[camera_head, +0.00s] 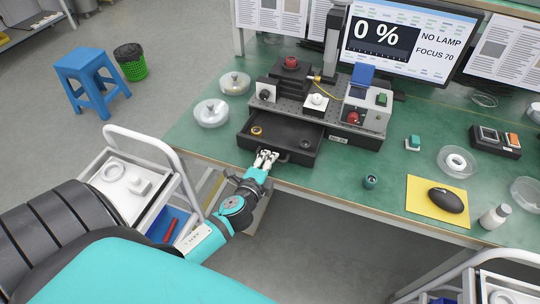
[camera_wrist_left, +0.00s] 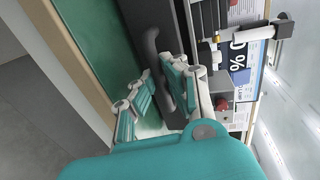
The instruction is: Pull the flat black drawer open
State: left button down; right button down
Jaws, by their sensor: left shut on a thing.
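The flat black drawer (camera_head: 283,129) sticks out toward the table's front edge from under the optical bench (camera_head: 300,102). Its inside shows, with a brass-coloured ring (camera_head: 257,131) and a dark ring (camera_head: 305,144) in it. My left gripper (camera_head: 266,158) is at the drawer's front, shut on its handle. In the left wrist view, the fingers (camera_wrist_left: 160,92) are around the dark curved handle (camera_wrist_left: 152,48), and part of the handle is hidden between them. My right gripper is in neither view.
A monitor (camera_head: 410,40) stands behind the bench. Glass dishes (camera_head: 211,113) lie left of the drawer. A white cart (camera_head: 150,150) stands at the table's left.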

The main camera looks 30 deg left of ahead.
pick_arm(q)
jog(key=c, duration=1.9)
grip_release()
jog(key=shift+w, duration=0.15)
jog(key=shift+o, duration=1.2)
jog(key=v, duration=1.2)
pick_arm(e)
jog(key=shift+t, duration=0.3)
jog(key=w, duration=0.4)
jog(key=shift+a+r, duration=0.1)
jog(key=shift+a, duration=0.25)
pick_arm(q)
jog(key=shift+a, duration=0.1)
